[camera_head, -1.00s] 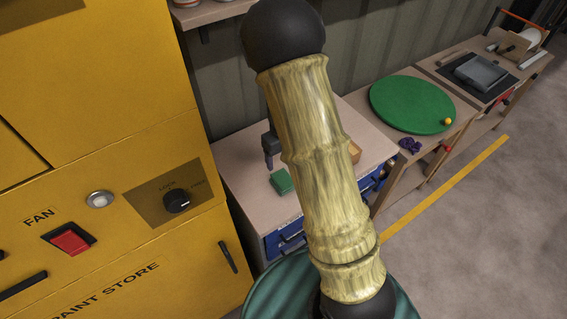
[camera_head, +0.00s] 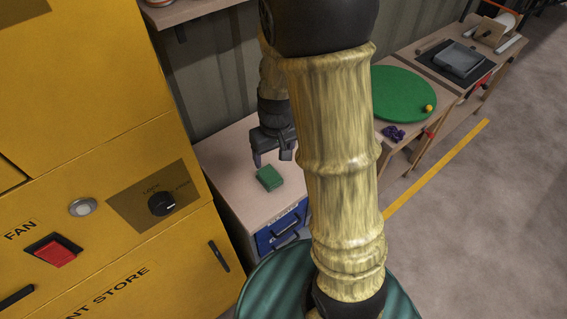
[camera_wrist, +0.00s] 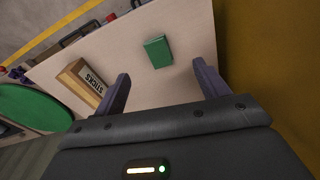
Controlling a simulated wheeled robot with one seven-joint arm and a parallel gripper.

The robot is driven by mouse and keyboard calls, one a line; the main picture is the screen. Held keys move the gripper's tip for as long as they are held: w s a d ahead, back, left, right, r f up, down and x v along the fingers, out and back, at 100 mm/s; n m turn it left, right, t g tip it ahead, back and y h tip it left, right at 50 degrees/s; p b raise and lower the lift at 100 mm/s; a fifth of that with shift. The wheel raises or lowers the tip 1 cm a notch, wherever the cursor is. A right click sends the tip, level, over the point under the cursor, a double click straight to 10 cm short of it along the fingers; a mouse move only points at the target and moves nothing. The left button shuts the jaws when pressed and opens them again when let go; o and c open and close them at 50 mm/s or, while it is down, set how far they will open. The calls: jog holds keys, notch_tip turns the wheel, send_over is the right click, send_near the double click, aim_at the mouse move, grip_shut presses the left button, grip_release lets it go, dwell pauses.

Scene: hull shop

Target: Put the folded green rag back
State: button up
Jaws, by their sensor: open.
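The folded green rag (camera_head: 269,178) lies flat on the pale top of a bench (camera_head: 228,160) beside the yellow cabinet. In the wrist view the rag (camera_wrist: 158,51) lies ahead of my gripper, between the lines of its two fingers but beyond their tips. My gripper (camera_head: 272,160) is open and empty, above the bench just behind the rag in the head view. Its two fingers (camera_wrist: 160,78) show well apart in the wrist view. My arm hides the right part of this bench in the head view.
A wooden box marked STICKS (camera_wrist: 82,86) stands on the same bench. The yellow paint store cabinet (camera_head: 90,130) borders it on the left. Blue drawers (camera_head: 281,232) are below the top.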

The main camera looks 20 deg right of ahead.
jog(key=s+r+m+t, duration=0.1)
jog(key=s+r, duration=0.4)
jog(key=s, duration=0.3)
jog(key=shift+s+m+t, duration=0.25)
jog(key=shift+m+t, duration=0.05)
jog(key=shift+m, duration=0.1)
